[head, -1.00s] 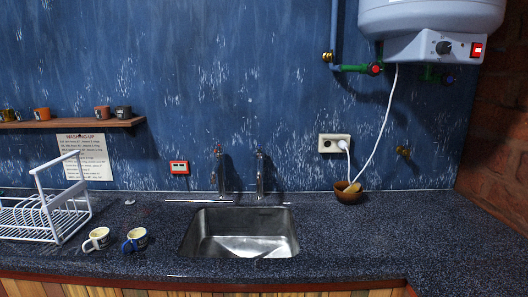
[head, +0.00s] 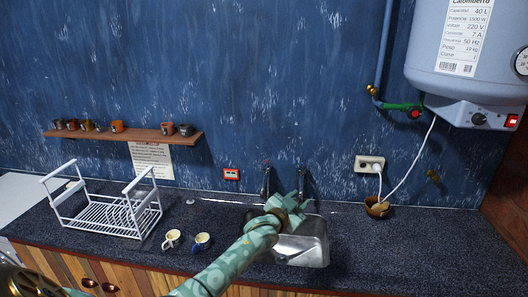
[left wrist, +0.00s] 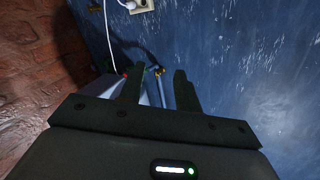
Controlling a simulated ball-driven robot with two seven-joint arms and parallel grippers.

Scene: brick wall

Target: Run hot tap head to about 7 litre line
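Two wall taps stand behind the metal sink (head: 308,250): a left tap (head: 265,184) and a right tap (head: 302,184). The earlier head view shows a reddish top on the left one. My left gripper (head: 297,208) is in front of the taps, over the sink's back left part, and hides their lower parts. In the left wrist view its two fingers (left wrist: 157,92) are apart with nothing between them. I cannot tell whether it touches a tap. A small red-framed display (head: 231,174) is on the wall left of the taps; its reading is too small. My right gripper is not in view.
Two cups (head: 172,239) (head: 202,242) stand left of the sink, near a white dish rack (head: 105,208). A shelf (head: 125,137) holds several cups above a paper notice (head: 152,160). A bowl (head: 377,208) stands right, below a socket (head: 370,163). A water heater (head: 468,62) hangs upper right.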

